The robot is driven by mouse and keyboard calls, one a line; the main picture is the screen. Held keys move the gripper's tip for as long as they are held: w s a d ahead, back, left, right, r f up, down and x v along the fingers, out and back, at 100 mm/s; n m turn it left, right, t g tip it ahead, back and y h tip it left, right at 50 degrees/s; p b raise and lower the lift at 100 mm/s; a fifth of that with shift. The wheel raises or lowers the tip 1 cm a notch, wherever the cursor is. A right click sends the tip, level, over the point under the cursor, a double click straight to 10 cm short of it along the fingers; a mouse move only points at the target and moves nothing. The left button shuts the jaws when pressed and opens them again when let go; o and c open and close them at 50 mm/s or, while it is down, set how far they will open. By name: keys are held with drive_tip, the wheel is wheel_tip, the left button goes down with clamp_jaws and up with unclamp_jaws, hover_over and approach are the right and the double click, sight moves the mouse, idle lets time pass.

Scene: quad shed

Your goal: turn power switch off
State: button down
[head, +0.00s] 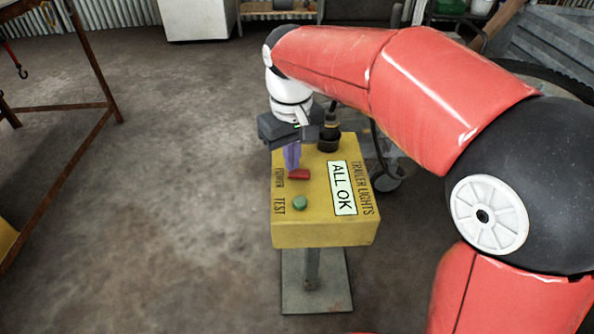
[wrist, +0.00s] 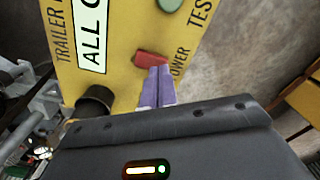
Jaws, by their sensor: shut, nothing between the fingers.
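The power switch is a red rocker (head: 299,174) on top of a yellow box (head: 325,236), beside the word POWER. It also shows in the wrist view (wrist: 151,59). My gripper (head: 292,168) is shut and empty, its purple fingers pointing down at the switch's far end. In the wrist view my fingertips (wrist: 159,70) are right at the switch's edge; I cannot tell if they touch it. Which way the rocker is tipped is hard to tell. A green TEST button (head: 299,203) sits nearer. A display (head: 342,187) reads ALL OK.
A dark round socket (head: 328,141) stands on the box's far end, close to my gripper. The box is on a post with a metal foot plate (head: 318,290). A rusty frame (head: 88,60) stands at left. The concrete floor (head: 185,170) between is clear.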

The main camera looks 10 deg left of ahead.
drive_tip(key=shift+f+b, duration=0.4)
drive_tip(key=shift+f, duration=0.35)
drive_tip(key=shift+r, duration=0.1)
wheel_tip(320, 180, up, 7)
drive_tip(key=p, duration=0.6)
drive_tip(key=shift+p, duration=0.4)
drive_tip(key=s+d+r+m+t, duration=0.2)
drive_tip(key=s+d, duration=0.1)
drive_tip(key=d, duration=0.5)
drive_tip(key=s+d+r+m+t, duration=0.1)
drive_tip(key=s+d+m, duration=0.15)
drive_tip(key=d, duration=0.65)
drive_tip(key=s+d+f+m+t, duration=0.2)
drive_tip(key=s+d+f+m, duration=0.1)
drive_tip(key=s+d, duration=0.6)
drive_tip(key=shift+s+f+m+t, duration=0.15)
drive_tip(key=shift+f+m+t, duration=0.2)
drive_tip(key=shift+m, duration=0.2)
